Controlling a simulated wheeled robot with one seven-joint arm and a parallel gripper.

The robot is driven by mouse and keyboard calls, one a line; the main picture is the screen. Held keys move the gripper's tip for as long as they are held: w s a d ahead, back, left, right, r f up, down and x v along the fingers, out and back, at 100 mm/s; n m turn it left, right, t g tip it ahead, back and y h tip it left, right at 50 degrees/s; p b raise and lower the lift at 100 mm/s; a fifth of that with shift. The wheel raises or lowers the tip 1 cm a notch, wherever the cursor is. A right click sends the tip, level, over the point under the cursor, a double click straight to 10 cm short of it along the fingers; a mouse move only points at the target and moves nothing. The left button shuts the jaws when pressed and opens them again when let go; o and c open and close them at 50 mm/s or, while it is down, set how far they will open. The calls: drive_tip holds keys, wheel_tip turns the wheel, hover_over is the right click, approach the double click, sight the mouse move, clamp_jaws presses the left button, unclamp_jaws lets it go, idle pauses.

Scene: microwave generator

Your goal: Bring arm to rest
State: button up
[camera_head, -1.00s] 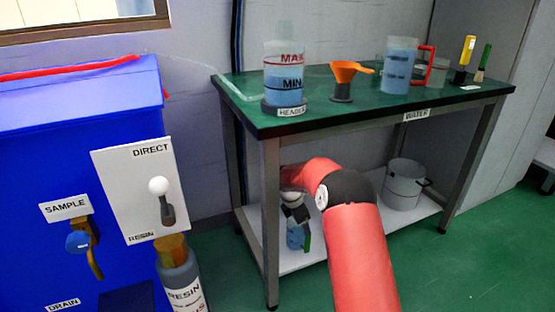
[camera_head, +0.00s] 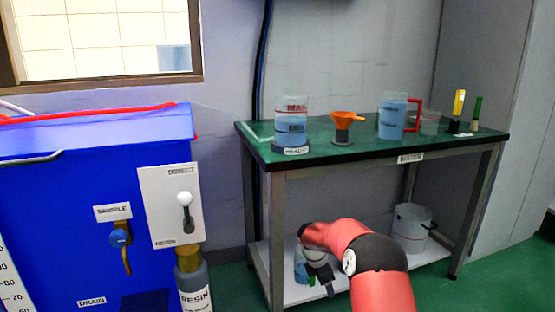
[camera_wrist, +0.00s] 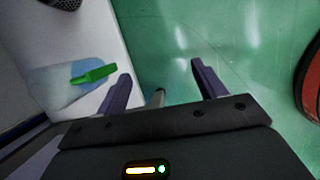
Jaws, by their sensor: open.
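My red arm reaches in from the bottom of the head view, and its end is low beside the green-topped table (camera_head: 350,148). My gripper (camera_wrist: 160,85) is open and empty in the wrist view, its two dark purple fingers apart over green floor. In the head view the gripper (camera_head: 326,284) is small and dark in front of the table's lower shelf. A blue-tinted container (camera_wrist: 62,88) with a green part stands on the white shelf to the left of the fingers. It also shows, partly hidden by the arm, in the head view (camera_head: 300,268).
On the tabletop stand a header bottle (camera_head: 291,128), an orange funnel (camera_head: 347,120), a blue jug (camera_head: 393,118) and small tools. A white bucket (camera_head: 411,222) is on the lower shelf. A blue cabinet (camera_head: 60,210) with a lever panel and resin bottle stands left. Green floor is open right.

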drive_tip(key=s+r+m+t+p, duration=0.1)
drive_tip(key=s+r+m+p, duration=0.15)
drive_tip(key=s+r, duration=0.55)
drive_tip(key=s+r+m+y+p, duration=0.1)
drive_tip(key=s+r+m, duration=0.35)
drive_tip(key=r, duration=0.65)
drive_tip(key=s+r+m+t+p, duration=0.1)
drive_tip(key=s+r+m, duration=0.2)
drive_tip(key=s+r, duration=0.55)
drive_tip(key=s+r+m+p, duration=0.1)
drive_tip(key=s+r+m, duration=0.1)
drive_tip(key=s, duration=0.5)
drive_tip(key=s+r+m+t+y+p, duration=0.1)
drive_tip(key=s+r+m+p, duration=0.1)
drive_tip(key=s+m, duration=0.3)
drive_tip(key=s+r+m+t+y+p, duration=0.1)
drive_tip(key=s+r+m, duration=0.1)
drive_tip(key=s, duration=0.8)
drive_tip(key=shift+d+r+m, duration=0.15)
drive_tip(key=shift+r+m, duration=0.1)
drive_tip(key=shift+m, duration=0.65)
drive_tip(key=shift+c, duration=0.4)
